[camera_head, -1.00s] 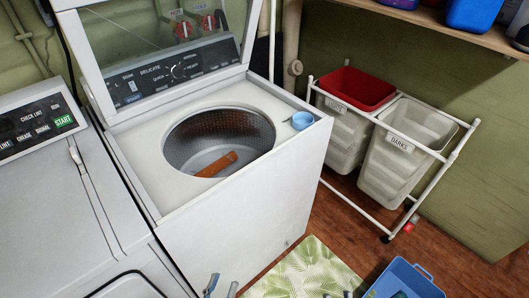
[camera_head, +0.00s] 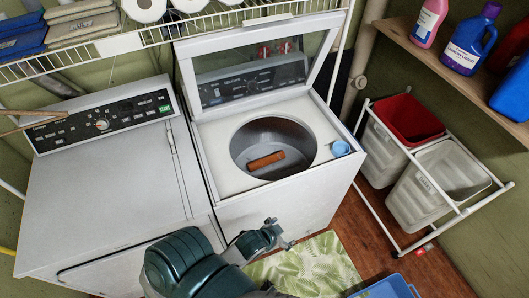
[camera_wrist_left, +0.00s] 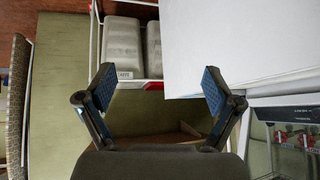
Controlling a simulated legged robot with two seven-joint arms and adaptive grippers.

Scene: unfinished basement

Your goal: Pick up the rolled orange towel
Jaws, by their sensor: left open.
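The rolled orange towel (camera_head: 266,160) lies in the round metal drum (camera_head: 303,150) of the open top-loading washer (camera_head: 215,150). It looks like a short orange-brown roll lying nearly level, touching or close to the drum's bottom. My left gripper (camera_head: 281,234) is in front of the washer, below the drum opening in the picture and apart from the towel. In the left wrist view, its two blue-padded fingers (camera_wrist_left: 158,88) are spread wide with nothing between them. That view does not show the towel. My right gripper is not in view.
The washer's raised lid (camera_head: 262,68) stands behind the drum. A blue cup (camera_head: 341,148) sits on its right rim. A dryer (camera_head: 110,190) stands left, hampers (camera_head: 419,195) right, and a wire shelf (camera_head: 230,17) above. A green leaf-pattern mat (camera_head: 312,265) and blue basket (camera_head: 390,289) are on the floor.

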